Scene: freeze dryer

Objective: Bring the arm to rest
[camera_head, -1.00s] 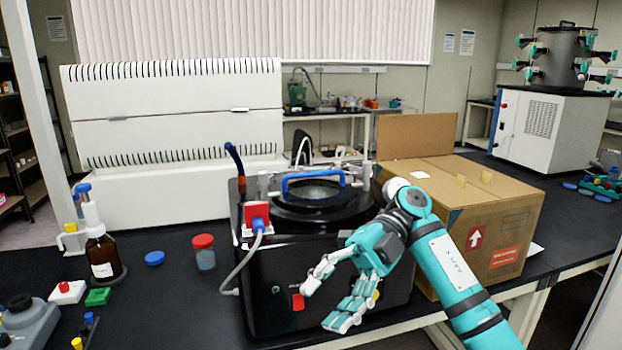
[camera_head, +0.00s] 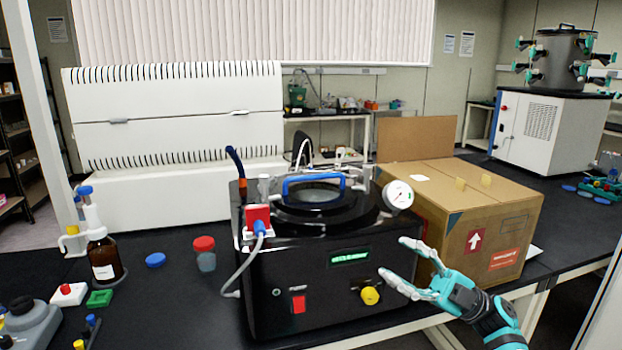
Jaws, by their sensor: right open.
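My right gripper (camera_head: 408,268) is in the head view, in front of the bench, low and right of centre. Its fingers are spread open with nothing between them. It is in front of the cardboard box's near corner and just right of the black machine (camera_head: 310,290). I cannot tell from this view whether it touches either one. The machine's front shows a lit green display (camera_head: 350,256), a red switch (camera_head: 298,304) and a yellow knob (camera_head: 370,295). A round gauge (camera_head: 398,195) stands at its top right. My left gripper is not in view.
A cardboard box (camera_head: 500,215) stands on the bench right of the machine. A brown bottle (camera_head: 103,257), a red-capped jar (camera_head: 205,255) and a blue cap (camera_head: 155,259) are at the left. A large white unit (camera_head: 180,140) stands behind. The bench's front edge runs below my right gripper.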

